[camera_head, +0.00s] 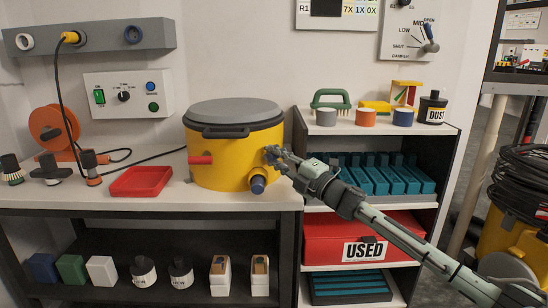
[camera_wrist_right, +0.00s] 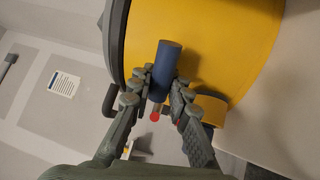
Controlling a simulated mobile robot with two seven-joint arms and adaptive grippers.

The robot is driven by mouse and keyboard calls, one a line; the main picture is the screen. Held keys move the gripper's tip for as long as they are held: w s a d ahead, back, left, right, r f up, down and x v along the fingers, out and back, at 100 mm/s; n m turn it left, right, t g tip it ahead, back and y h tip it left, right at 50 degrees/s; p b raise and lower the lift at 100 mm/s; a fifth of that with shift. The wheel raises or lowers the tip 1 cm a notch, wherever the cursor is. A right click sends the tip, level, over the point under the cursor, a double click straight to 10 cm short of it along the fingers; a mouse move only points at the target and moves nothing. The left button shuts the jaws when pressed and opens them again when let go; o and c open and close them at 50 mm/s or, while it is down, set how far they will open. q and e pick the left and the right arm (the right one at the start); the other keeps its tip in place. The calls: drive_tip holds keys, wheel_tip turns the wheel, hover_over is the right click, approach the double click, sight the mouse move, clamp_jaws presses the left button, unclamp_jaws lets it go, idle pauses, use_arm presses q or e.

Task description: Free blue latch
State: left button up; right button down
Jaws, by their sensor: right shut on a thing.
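The yellow drum (camera_head: 222,160) stands on the bench under a dark grey lid (camera_head: 236,112). The blue latch (camera_wrist_right: 167,62) shows in the right wrist view as a blue cylinder against the drum's yellow side. My right gripper (camera_head: 277,157) reaches in from the right at the drum's right side. In the wrist view, the right gripper (camera_wrist_right: 160,85) is shut on the blue latch, with one finger on each side. In the head view the fingers mostly hide the latch. A red latch (camera_head: 200,160) sticks out on the drum's left side. My left gripper is not in view.
A yellow port with a blue end (camera_head: 257,184) juts from the drum just below my right gripper. A red tray (camera_head: 141,181) lies left of the drum. A shelf unit (camera_head: 298,135) with cups, teal parts and a red "USED" box (camera_head: 330,238) stands at the right.

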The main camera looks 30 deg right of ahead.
idle(0.3)
drive_tip(key=c, duration=1.4)
unclamp_jaws()
drive_tip(key=v, duration=1.2)
